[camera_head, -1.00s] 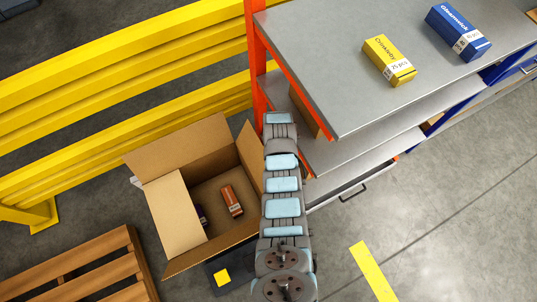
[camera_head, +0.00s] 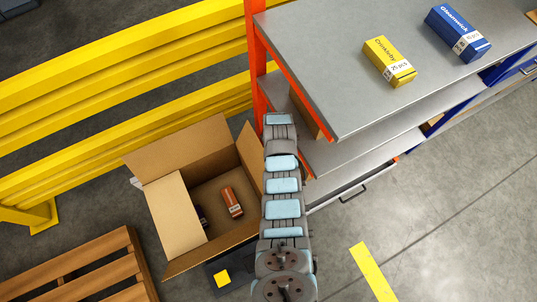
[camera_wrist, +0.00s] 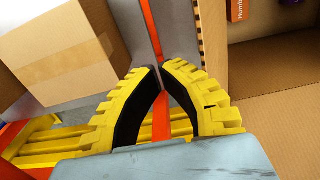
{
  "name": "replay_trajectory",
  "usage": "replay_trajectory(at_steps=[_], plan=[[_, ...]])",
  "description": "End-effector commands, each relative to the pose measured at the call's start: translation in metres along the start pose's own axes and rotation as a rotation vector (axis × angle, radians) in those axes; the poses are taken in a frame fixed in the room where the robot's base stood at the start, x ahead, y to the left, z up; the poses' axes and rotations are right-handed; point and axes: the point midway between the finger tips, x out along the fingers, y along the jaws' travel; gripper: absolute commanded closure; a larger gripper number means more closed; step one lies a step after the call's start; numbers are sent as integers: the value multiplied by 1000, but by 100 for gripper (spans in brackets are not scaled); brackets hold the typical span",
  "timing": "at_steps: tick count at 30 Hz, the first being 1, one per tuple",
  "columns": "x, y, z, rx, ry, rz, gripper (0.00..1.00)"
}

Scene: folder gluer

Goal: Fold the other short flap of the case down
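The open cardboard case (camera_head: 222,249) stands on the floor left of my arm in the head view. Its left short flap (camera_head: 175,215) lies folded inward over the opening. Its right short flap (camera_head: 249,152) stands up beside my arm, which partly hides it. The back long flap (camera_head: 178,148) leans outward. In the wrist view my gripper (camera_wrist: 161,69) has its two fingertips together, with nothing seen between them. A corrugated cardboard edge (camera_wrist: 208,50) of the case is just right of the tips. The head view hides my gripper behind the arm.
An orange box (camera_head: 231,201) and a dark item lie inside the case. The grey shelf rack (camera_head: 330,60) stands close right, with a taped carton (camera_wrist: 65,60) on a lower shelf. A yellow barrier (camera_head: 120,75) runs behind; a pallet (camera_head: 85,275) is at lower left.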

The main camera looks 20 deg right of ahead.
Motion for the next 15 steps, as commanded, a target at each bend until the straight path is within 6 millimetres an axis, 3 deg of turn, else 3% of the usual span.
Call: replay_trajectory(at_steps=[8, 15], plan=[[0, -2, 0, -1, 0, 0, 100], [2, -23, 1, -2, -1, -2, 100]])
